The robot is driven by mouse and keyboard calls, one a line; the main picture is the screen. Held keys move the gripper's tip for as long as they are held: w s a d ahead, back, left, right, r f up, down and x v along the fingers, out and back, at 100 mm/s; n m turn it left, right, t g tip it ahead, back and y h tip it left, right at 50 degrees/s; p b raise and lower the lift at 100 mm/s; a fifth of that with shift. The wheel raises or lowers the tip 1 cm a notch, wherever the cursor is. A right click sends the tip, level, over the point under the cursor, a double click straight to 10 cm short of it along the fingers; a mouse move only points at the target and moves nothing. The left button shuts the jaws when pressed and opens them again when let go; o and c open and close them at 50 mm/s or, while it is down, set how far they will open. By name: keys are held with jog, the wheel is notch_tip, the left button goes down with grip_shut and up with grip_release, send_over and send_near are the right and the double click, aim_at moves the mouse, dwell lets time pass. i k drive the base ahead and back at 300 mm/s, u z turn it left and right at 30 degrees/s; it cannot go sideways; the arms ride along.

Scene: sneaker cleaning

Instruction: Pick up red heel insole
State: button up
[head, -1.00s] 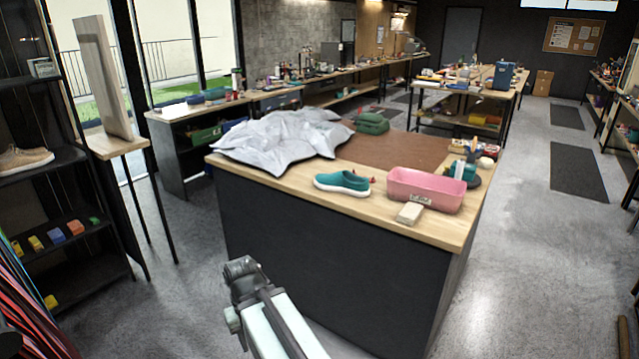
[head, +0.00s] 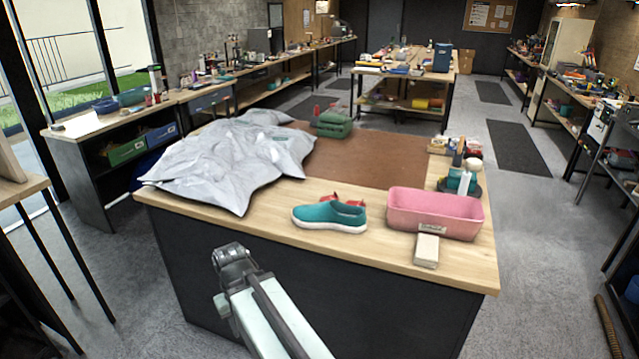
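A teal slip-on sneaker (head: 328,218) with a white sole stands on the wooden-topped workbench (head: 370,246) near its front edge. Small red pieces (head: 332,197) show just behind and at the opening of the sneaker. They may be the red heel insole, but the sneaker partly hides them and I cannot tell whether they lie inside or behind it. My arm reaches up from the bottom of the picture. Its end, my gripper (head: 228,254), is in front of the bench's dark front panel, lower left of the sneaker and apart from it. I cannot make out its fingers.
A pink bin (head: 434,214) and a pale block (head: 427,250) stand right of the sneaker. A crumpled grey sheet (head: 225,165) covers the bench's left side. A brown mat (head: 365,160), a green pouch (head: 334,124) and small supplies (head: 462,180) are behind. Floor is open at right.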

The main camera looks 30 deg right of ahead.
aim_at(329, 198)
jog(key=u, duration=0.05)
jog(key=i, duration=1.15)
jog(key=u, duration=0.3)
jog(key=k, duration=0.65)
jog(key=u, duration=0.25)
jog(key=i, duration=0.65)
jog(key=z, duration=0.1)
